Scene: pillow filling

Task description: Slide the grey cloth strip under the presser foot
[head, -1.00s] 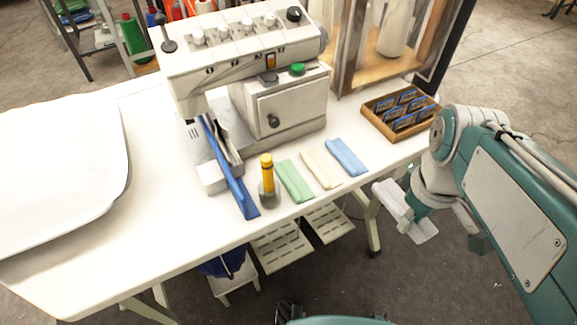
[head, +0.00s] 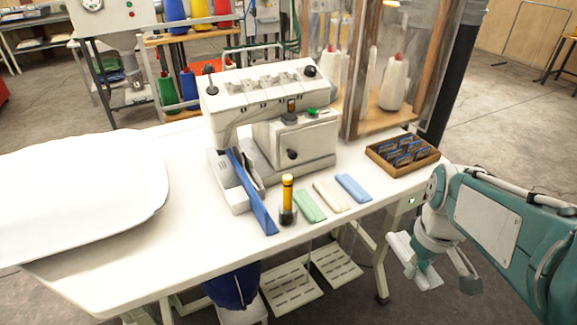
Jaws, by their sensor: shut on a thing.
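The white sewing machine (head: 290,135) stands on the white table. Its presser foot is too small and partly hidden to make out. A long blue strip (head: 258,205) slants from under the machine's head toward the table's front edge. My gripper (head: 428,272) is at the lower right, off the table's right end and low beside it. It is shut on the pale grey cloth strip (head: 402,248), which sticks out on both sides of the fingers. The strip is well apart from the machine.
Green (head: 309,205), cream (head: 331,196) and light blue (head: 353,187) strips lie right of a yellow-topped bottle (head: 287,200). A wooden tray (head: 372,157) sits at the table's right end. A large white pillow (head: 75,195) covers the left. A clear-walled cabinet (head: 352,120) stands behind.

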